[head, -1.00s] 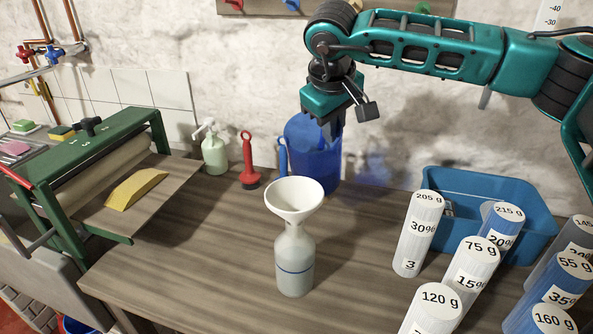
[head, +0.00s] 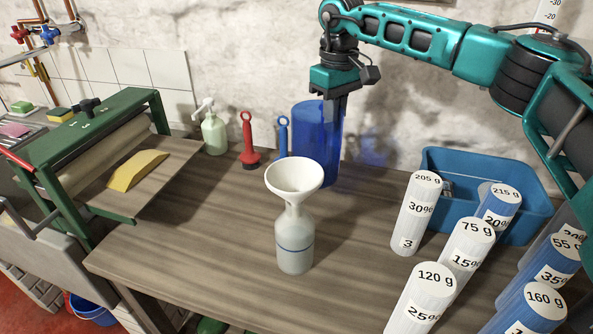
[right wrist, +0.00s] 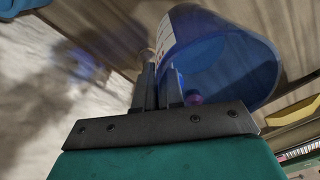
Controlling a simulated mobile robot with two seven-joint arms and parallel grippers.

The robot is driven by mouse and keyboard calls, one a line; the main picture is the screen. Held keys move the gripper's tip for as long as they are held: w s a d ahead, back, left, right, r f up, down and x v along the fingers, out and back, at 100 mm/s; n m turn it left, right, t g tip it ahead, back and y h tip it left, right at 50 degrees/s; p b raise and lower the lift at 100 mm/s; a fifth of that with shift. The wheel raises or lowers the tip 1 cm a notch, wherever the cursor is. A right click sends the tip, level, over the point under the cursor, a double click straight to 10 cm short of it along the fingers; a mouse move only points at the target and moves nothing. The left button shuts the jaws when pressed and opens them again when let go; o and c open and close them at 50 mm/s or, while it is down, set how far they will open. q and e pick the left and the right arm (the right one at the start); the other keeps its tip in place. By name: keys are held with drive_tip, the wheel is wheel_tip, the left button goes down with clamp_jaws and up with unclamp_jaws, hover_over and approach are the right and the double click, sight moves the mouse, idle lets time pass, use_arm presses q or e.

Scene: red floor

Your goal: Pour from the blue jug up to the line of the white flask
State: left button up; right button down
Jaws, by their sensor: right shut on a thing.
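The blue jug (head: 313,145) is upright at the back of the table, behind the white flask. Whether its base touches the table I cannot tell. My right gripper (head: 334,100) points down at the jug's rim and is shut on its right side. The right wrist view shows the fingers (right wrist: 166,88) at the jug's wall and part of its hollow inside (right wrist: 225,70). The white flask (head: 294,238) stands upright nearer the front, with a blue line around its lower half. A white funnel (head: 294,178) sits in its neck. The liquid level in the flask is unclear. My left gripper is not seen.
Several labelled cylinders (head: 417,215) and a blue tub (head: 535,222) stand at the right. A green roller press (head: 95,150) is at the left. A red brush (head: 248,145), a blue brush (head: 283,138) and a pump bottle (head: 213,132) stand at the back.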

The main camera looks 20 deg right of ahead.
idle(0.4)
drive_tip(key=shift+r, duration=3.05)
